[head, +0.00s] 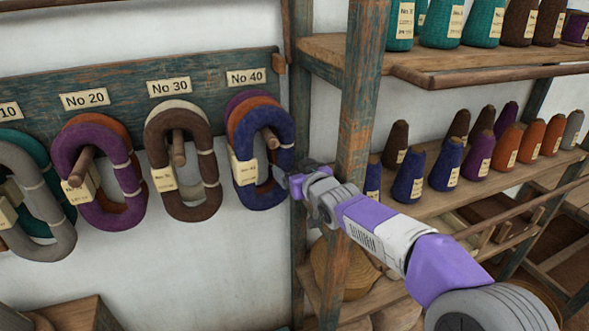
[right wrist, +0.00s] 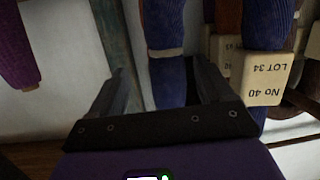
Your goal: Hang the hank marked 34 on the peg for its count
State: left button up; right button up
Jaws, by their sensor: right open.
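The blue hank (head: 279,158) hangs on the peg under the board label No 40 (head: 246,77), in front of an orange and a purple hank. In the right wrist view its tag (right wrist: 267,79) reads, upside down, No 40, LOT 34. My right gripper (head: 284,178) is open at the hank's lower right side. In the right wrist view, a blue strand (right wrist: 167,80) shows between the open fingers (right wrist: 159,68); I cannot tell whether they touch it. My left gripper is not in view.
Left along the peg board (head: 134,84) hang a brown hank (head: 155,130) under No 30, a purple one (head: 71,150) under No 20, and a grey one (head: 58,235) farther left. A wooden post (head: 357,115) and shelves of yarn cones stand right.

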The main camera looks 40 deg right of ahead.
jog(key=shift+a+r, duration=0.1)
jog(key=shift+r, duration=0.1)
jog(key=shift+r+p, duration=0.2)
jog(key=shift+p, duration=0.15)
jog(key=s+r+p, duration=0.1)
jog(key=r+p, duration=0.1)
jog(key=p, duration=0.1)
jog(key=shift+s+a+r, duration=0.2)
jog(key=shift+s+r, duration=0.15)
jog(key=a+f+b+v, duration=0.1)
jog(key=f+b+v, duration=0.15)
jog(key=v, duration=1.05)
jog(key=w+a+f+g+b, duration=0.2)
jog(key=w+a+f+b, duration=0.1)
jog(key=f, duration=0.6)
jog(key=w+a+f+n+g+y+b, duration=0.1)
jog(key=w+a+f+g+b, duration=0.1)
jog(key=f, duration=0.8)
jog(key=w+a+f+n+g+y+b, duration=0.1)
jog(key=w+a+f+b, duration=0.3)
jog(key=a+f, duration=0.3)
jog(key=shift+w+a+f+g, duration=0.35)
jog(key=shift+w+f, duration=0.55)
jog(key=shift+f, duration=0.3)
